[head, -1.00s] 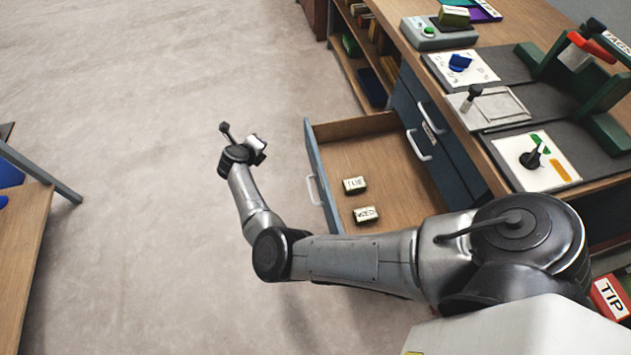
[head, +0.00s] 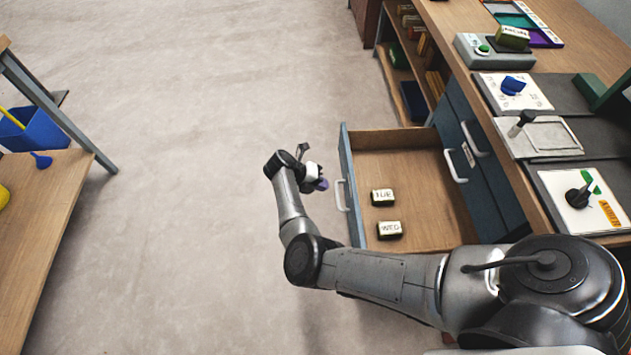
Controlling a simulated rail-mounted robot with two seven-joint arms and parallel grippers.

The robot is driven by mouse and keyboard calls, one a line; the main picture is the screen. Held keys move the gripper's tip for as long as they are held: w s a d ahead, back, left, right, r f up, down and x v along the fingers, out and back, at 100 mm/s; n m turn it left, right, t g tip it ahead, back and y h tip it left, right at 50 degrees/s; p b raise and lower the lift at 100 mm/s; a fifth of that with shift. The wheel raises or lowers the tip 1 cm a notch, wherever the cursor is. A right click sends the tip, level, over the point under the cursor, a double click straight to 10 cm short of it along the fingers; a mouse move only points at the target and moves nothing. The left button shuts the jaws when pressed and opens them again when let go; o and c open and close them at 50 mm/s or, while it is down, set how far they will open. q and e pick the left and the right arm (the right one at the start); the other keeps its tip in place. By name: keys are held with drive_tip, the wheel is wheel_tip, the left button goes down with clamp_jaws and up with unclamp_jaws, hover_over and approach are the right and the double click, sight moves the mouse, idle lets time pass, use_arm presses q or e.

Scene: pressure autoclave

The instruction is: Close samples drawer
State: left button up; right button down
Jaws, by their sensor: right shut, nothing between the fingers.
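The samples drawer (head: 420,167) is pulled out from the desk in the head view. Its blue-grey front panel (head: 351,185) faces left and carries a white handle (head: 341,194). Two small labelled blocks lie inside, a TUE block (head: 383,198) and a WED block (head: 390,230). My right gripper (head: 316,178) is shut and empty, left of the drawer front near the handle's upper end. It looks apart from the handle, though depth is hard to judge. My left gripper is not in view.
Closed drawers (head: 474,160) with white handles stand right of the open drawer. The desktop holds a grey device (head: 490,50) with a green button and several mats. A wooden table (head: 40,215) with a blue bin (head: 35,128) stands left. The floor between is clear.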

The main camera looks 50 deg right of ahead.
sight(351, 190)
drive_tip(key=x, duration=0.4)
drive_tip(key=r+b+x, duration=0.1)
drive_tip(key=x, duration=0.1)
drive_tip(key=shift+s+d, duration=0.4)
drive_tip(key=shift+s, duration=0.05)
drive_tip(key=shift+s+d, duration=0.6)
drive_tip(key=shift+d, duration=0.05)
